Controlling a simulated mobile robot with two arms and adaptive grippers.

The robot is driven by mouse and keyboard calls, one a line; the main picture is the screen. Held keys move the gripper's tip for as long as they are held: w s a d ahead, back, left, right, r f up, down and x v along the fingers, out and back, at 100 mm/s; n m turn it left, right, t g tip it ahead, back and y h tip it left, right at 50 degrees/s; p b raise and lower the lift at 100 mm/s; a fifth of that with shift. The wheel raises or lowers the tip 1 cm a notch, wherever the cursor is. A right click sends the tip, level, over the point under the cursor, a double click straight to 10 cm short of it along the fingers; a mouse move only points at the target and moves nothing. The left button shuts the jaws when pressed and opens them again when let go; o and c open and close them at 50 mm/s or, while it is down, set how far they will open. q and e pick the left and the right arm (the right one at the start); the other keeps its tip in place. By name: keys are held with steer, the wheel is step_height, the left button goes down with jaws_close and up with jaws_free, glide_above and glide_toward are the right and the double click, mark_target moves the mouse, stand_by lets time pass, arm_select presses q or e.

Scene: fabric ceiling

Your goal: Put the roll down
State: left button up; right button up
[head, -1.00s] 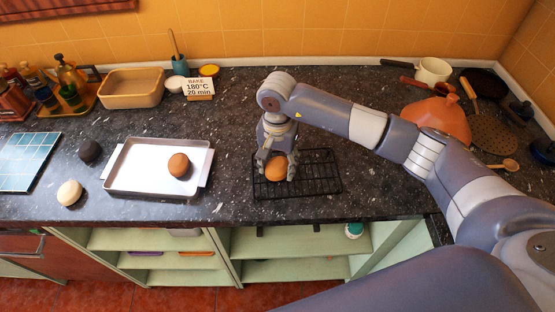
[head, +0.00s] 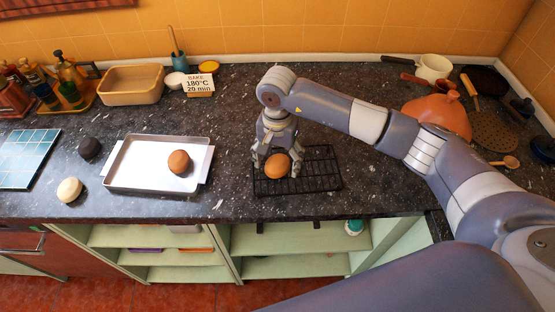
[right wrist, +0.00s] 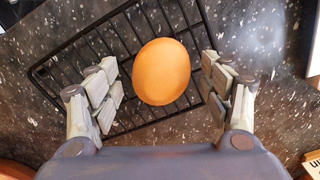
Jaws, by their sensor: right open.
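A golden-brown roll (head: 277,166) rests on the left part of a black wire cooling rack (head: 322,172) on the counter. My right gripper (head: 276,160) is open above it, with its fingers on either side of the roll. In the right wrist view the roll (right wrist: 161,72) lies between the spread fingers (right wrist: 161,90), with a clear gap on both sides. A second brown roll (head: 179,162) sits on a metal baking tray (head: 139,167) to the left. My left gripper is not in view.
A pale roll (head: 70,190) and a dark roll (head: 89,148) lie left of the tray, near a blue tiled board (head: 24,158). A card (head: 198,86) reading "BAKE 180°C 20 min" and a loaf-shaped dish (head: 131,84) stand behind. An orange clay lid (head: 437,116) is at right.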

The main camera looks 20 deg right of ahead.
mark_target(277, 160)
step_height(277, 160, up, 12)
steer(key=b, duration=0.4)
steer(key=shift+f, duration=0.2)
